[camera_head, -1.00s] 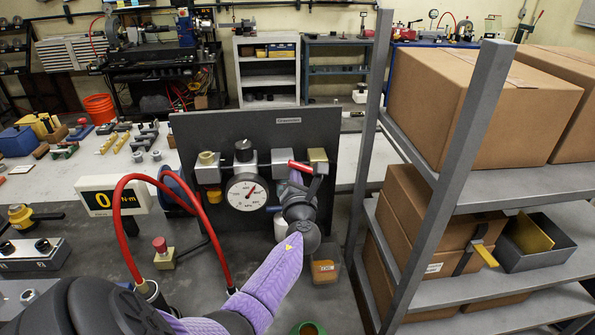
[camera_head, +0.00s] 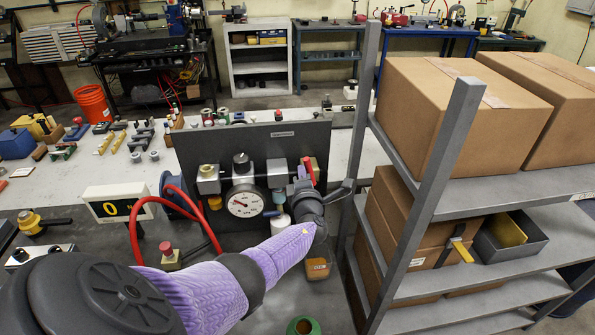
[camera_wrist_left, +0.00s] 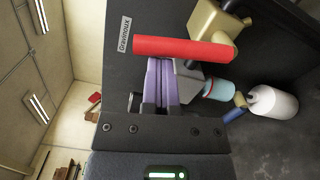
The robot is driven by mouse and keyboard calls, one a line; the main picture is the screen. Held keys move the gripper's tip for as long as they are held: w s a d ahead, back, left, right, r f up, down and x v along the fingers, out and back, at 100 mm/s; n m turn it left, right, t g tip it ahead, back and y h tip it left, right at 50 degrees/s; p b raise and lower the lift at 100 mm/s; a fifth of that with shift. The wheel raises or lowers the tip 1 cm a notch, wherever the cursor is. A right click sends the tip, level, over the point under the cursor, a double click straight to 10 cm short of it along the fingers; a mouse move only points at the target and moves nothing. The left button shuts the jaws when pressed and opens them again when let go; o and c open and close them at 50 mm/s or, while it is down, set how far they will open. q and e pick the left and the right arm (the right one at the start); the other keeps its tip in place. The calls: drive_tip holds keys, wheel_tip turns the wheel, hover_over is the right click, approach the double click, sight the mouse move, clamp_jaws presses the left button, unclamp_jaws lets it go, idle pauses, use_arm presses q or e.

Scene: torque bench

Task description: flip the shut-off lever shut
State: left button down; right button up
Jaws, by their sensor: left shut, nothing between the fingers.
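The red shut-off lever (camera_head: 309,170) stands nearly upright at the right end of the pipe row on the dark panel, in front of the brass valve body (camera_head: 320,164). In the left wrist view the red lever (camera_wrist_left: 185,48) lies across the picture, joined to the brass valve (camera_wrist_left: 215,28) on the right. My left gripper (camera_head: 301,181) is right beside the lever, on its left. Its purple fingers (camera_wrist_left: 160,75) are shut with nothing between them, their tips close to the lever; whether they touch it I cannot tell. My right gripper is not in view.
A pressure gauge (camera_head: 244,202) sits left of the lever. A white cylinder (camera_wrist_left: 273,103) hangs near the valve. A grey shelf rack (camera_head: 440,170) with cardboard boxes stands close on the right. A red hose (camera_head: 140,215) loops left of the panel.

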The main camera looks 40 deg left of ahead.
use_arm(q)
drive_tip(key=shift+w+d+r, duration=0.2)
drive_tip(key=shift+w+d, duration=0.05)
drive_tip(key=shift+w, duration=0.05)
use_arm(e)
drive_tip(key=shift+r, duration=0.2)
use_arm(q)
drive_tip(key=shift+w+d, duration=0.1)
drive_tip(key=shift+w, duration=0.05)
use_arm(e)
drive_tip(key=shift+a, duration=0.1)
